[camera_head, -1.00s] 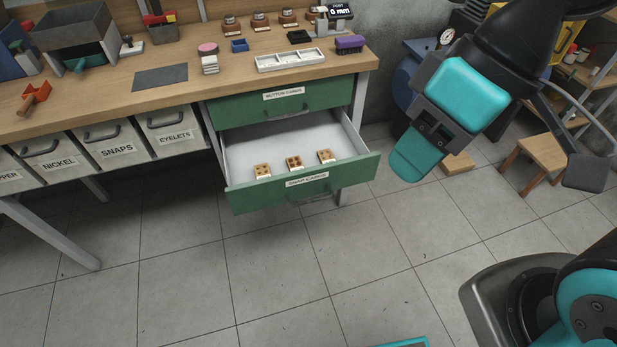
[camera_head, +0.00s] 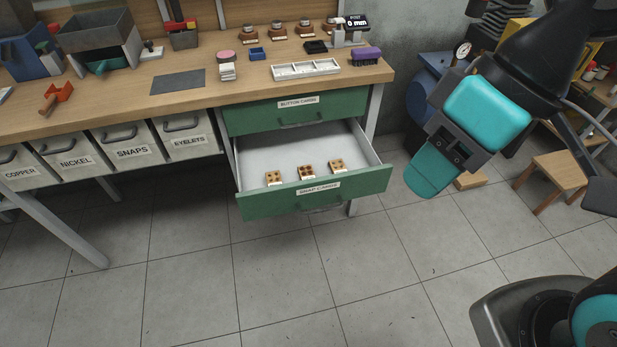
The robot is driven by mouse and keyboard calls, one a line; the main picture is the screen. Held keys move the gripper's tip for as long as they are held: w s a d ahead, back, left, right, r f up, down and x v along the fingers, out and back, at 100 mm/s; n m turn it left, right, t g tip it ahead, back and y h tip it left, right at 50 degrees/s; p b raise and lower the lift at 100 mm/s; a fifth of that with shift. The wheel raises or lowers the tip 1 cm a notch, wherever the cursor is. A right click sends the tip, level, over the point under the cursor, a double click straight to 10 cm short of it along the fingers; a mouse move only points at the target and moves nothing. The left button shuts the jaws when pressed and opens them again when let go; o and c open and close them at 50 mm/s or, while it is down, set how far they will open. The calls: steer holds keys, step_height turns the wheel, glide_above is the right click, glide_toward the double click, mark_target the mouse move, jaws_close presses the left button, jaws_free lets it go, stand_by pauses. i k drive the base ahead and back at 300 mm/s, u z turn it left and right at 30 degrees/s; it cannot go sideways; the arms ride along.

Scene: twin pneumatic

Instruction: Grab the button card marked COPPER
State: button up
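The lower drawer (camera_head: 316,197), labelled SNAP CARDS, is pulled open under the bench. Three small cards with brown studs (camera_head: 274,178) (camera_head: 306,173) (camera_head: 337,167) stand in a row near its front; no marking on them is legible. The upper drawer (camera_head: 297,110), labelled BUTTON CARDS, is shut, and its inside is hidden. No card marked COPPER can be read. My gripper (camera_head: 430,176) hangs at the right, above the floor and apart from the drawers. Its fingers overlap in this view, so I cannot tell whether it is open or shut.
A white compartment tray (camera_head: 305,70), a purple brush (camera_head: 367,57) and a grey mat (camera_head: 178,84) lie on the bench (camera_head: 130,97). Grey bins hang below, one labelled COPPER (camera_head: 20,170). A wooden stool (camera_head: 550,174) stands at right. The floor before the drawers is clear.

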mark_target(306, 172)
steer(key=u, duration=0.1)
steer(key=i, duration=0.25)
steer(key=u, duration=1.55)
steer(key=i, duration=1)
steer(key=z, duration=1.95)
